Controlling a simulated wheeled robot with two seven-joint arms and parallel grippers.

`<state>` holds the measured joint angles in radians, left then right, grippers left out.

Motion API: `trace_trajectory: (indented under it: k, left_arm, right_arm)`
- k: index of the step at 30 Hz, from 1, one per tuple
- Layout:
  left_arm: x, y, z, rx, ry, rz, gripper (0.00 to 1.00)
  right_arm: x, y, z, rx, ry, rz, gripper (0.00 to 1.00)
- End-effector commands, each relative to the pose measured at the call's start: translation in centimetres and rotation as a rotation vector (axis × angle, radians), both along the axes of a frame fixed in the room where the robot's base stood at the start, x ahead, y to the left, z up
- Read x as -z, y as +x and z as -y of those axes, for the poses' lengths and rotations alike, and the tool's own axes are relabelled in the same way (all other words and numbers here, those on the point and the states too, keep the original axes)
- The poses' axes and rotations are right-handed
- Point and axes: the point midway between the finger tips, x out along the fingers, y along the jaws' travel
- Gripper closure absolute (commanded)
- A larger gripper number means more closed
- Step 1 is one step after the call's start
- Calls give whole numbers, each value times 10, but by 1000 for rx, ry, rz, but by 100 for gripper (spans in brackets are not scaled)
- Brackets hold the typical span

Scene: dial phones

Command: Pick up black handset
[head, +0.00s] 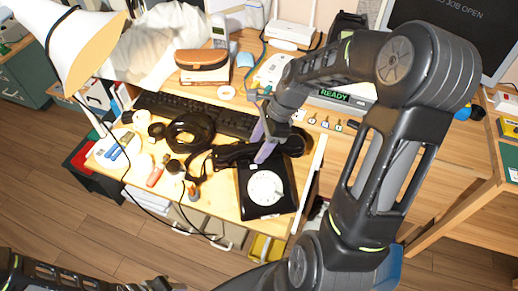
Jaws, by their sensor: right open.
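A black dial phone (247,202) with a white dial lies on the desk in the head view. Its black handset (232,155) lies crosswise at the phone's far end, partly hidden by my right gripper. My right gripper (262,143) points down at the handset's middle with its purple fingers apart. I cannot tell whether the fingers touch the handset. My left arm (80,281) shows at the bottom left, away from the phone; its fingers cannot be made out clearly.
A black keyboard (225,119) lies behind the phone. A coiled black cable (190,132) and several small tools lie to the left. A white lamp (75,45) stands at the far left. A brown case (202,60) and a READY display (335,96) are behind.

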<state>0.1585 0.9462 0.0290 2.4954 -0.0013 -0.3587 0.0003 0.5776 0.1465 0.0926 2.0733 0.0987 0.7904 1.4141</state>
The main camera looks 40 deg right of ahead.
Motion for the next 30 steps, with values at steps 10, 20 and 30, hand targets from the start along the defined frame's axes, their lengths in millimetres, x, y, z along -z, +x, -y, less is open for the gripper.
trace_trajectory:
  k: [10,20,30]
  left_arm:
    - [0,0,0,0,0,0,64]
    - [0,0,0,0,0,0,64]
    - [0,0,0,0,0,0,64]
  right_arm:
    - [0,0,0,0,0,0,62]
    - [0,0,0,0,0,0,89]
    - [0,0,0,0,0,0,100]
